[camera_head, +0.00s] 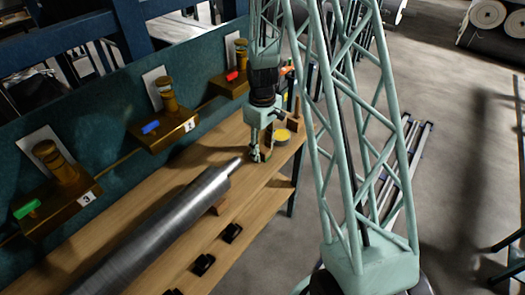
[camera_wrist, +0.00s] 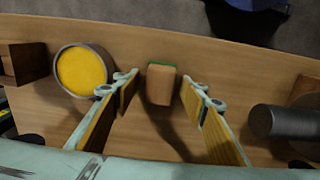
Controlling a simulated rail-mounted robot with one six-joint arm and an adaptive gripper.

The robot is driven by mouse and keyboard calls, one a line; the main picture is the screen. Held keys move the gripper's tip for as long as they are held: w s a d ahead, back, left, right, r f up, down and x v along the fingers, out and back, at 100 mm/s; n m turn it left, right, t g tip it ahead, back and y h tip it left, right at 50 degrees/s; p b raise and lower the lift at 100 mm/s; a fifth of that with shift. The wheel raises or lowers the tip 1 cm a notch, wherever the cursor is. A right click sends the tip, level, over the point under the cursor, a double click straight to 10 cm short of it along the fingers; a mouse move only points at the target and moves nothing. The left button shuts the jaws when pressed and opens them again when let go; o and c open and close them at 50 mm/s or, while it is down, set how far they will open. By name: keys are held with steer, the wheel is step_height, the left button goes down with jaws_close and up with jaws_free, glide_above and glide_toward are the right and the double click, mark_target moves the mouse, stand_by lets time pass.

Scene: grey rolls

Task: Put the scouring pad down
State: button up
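The scouring pad (camera_wrist: 161,84) appears to be the small tan block with a green edge in the wrist view. It sits between my gripper's two fingers, with a visible gap on each side, and appears to rest on the wooden bench (camera_wrist: 225,60). My gripper (camera_wrist: 160,88) is open around the pad without touching it. In the head view my gripper (camera_head: 260,152) points down at the bench's far end, near the tip of the grey roll (camera_head: 165,225). There the gripper mostly hides the pad.
A round tin with yellow contents (camera_wrist: 82,70) stands just left of my gripper. The roll's dark shaft end (camera_wrist: 285,121) lies to the right. Numbered brass stations (camera_head: 165,125) line the teal wall. Small black blocks (camera_head: 231,232) sit along the bench's front edge.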

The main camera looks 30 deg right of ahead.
step_height(320, 180, up, 12)
steer(key=p, duration=0.1)
steer(key=shift+f, duration=0.2)
stand_by(0.4)
steer(key=shift+r, duration=0.1)
stand_by(0.6)
step_height(320, 180, up, 13)
steer(key=m+t, duration=0.1)
glide_above(262, 149)
steer(key=s+a, duration=0.5)
steer(key=s+a+r+m+t, duration=0.1)
steer(key=s+a+r, duration=0.5)
steer(key=s+r, duration=0.45)
steer(key=s+a+r, duration=0.2)
steer(key=s+r, duration=0.1)
steer(key=s, duration=0.4)
steer(key=s+a+r+m+t, duration=0.1)
steer(key=s+a+r, duration=0.1)
steer(key=s+r, duration=0.2)
steer(key=s+a+r+m+t, duration=0.1)
steer(key=s+a+r, duration=0.2)
steer(key=s, duration=0.7)
steer(key=shift+r, duration=0.15)
